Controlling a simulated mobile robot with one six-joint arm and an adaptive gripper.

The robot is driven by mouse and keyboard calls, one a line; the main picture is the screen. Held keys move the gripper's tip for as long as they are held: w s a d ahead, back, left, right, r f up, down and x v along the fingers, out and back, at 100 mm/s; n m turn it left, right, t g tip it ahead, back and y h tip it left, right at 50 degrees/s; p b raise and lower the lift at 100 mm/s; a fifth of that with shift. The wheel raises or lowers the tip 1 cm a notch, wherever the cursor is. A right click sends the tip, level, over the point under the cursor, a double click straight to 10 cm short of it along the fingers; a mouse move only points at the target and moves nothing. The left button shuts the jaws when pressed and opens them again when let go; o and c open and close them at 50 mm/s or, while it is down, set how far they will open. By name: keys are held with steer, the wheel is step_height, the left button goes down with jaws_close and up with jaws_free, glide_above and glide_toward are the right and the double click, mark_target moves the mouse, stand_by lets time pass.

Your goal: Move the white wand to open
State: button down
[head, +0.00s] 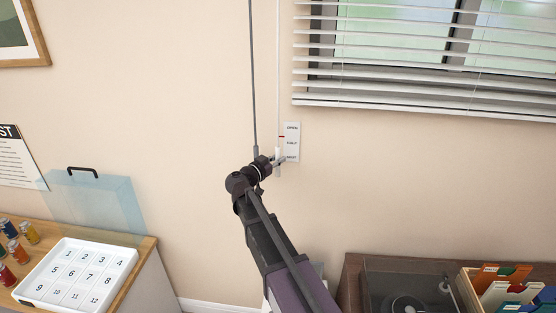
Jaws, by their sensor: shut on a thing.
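The white wand (278,80) hangs down the wall left of the window blind (420,95). My gripper (279,161) is shut on the wand near its lower end, beside the bottom of a small label plate (292,136). The plate reads OPEN at the top, a middle word that looks like HALF, and a small lowest word beside my fingers. A red mark (281,136) shows at the plate's left edge, between the top and middle words. The blind's slats have gaps with the window visible through them. My fingers partly hide the wand's end.
A dark grey rod (253,75) hangs just left of the wand, its lower end close to my gripper. A record player (405,285) and a box of files (510,290) stand lower right. A numbered white tray (80,275) and a clear blue panel (95,200) are at left.

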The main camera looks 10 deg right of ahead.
steer(key=shift+w+r, duration=0.1)
steer(key=shift+r, duration=0.05)
steer(key=c, duration=0.5)
jaws_free()
steer(key=shift+c, duration=0.2)
steer(key=shift+s, duration=0.2)
steer(key=v, duration=1.2)
